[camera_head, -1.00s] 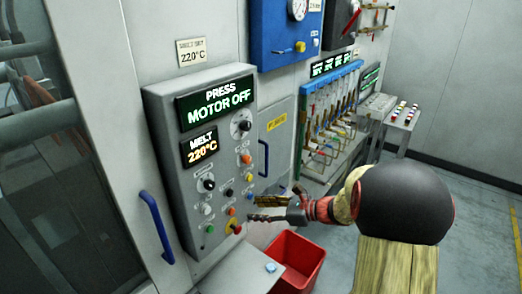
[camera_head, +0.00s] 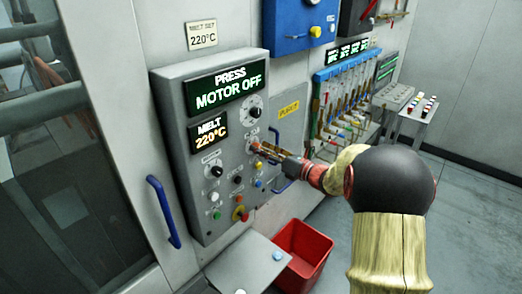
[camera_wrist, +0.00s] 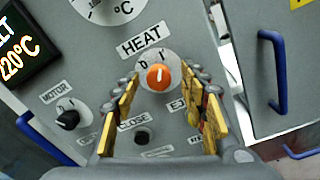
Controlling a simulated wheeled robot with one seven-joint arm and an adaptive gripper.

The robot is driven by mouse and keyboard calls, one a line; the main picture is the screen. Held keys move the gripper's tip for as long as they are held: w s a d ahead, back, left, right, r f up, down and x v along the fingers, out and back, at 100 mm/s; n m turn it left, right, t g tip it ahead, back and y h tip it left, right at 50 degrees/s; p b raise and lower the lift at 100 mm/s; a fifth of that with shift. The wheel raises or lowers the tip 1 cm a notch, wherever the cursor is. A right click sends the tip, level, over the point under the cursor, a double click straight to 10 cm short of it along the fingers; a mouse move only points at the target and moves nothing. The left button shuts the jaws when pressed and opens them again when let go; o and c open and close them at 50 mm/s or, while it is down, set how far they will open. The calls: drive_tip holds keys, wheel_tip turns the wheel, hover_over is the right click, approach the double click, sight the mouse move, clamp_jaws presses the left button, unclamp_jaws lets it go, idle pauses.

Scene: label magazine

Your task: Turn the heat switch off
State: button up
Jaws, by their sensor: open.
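The heat switch is an orange knob (camera_wrist: 158,77) on a round pale plate under a HEAT label in the wrist view. Its white mark points roughly upward, seemingly nearer the I than the 0. In the head view my gripper (camera_head: 268,151) is at the control panel (camera_head: 180,130), close in front of the heat switch and partly hiding it. In the wrist view my gripper (camera_wrist: 166,92) is open, with one yellow-padded finger on each side of the knob. The gap between fingers and knob is visible; no contact shows.
A black MOTOR knob (camera_wrist: 68,119) and a dark CLOSE button (camera_wrist: 142,137) are near. A blue handle (camera_wrist: 272,70) is at the right. A red bin (camera_head: 303,252) stands below.

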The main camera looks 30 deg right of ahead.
drive_tip(key=shift+w+a, duration=0.15)
drive_tip(key=shift+w, duration=0.2)
drive_tip(key=shift+c, duration=0.4)
clamp_jaws()
drive_tip(key=shift+n+b, duration=0.3)
drive_tip(key=shift+b, duration=0.15)
drive_tip(key=n+b, duration=1.2)
drive_tip(key=b, duration=0.4)
drive_tip(key=shift+a+n, duration=0.1)
drive_tip(key=shift+n, duration=0.3)
drive_tip(key=shift+h+b, duration=0.4)
drive_tip(key=shift+b, duration=0.05)
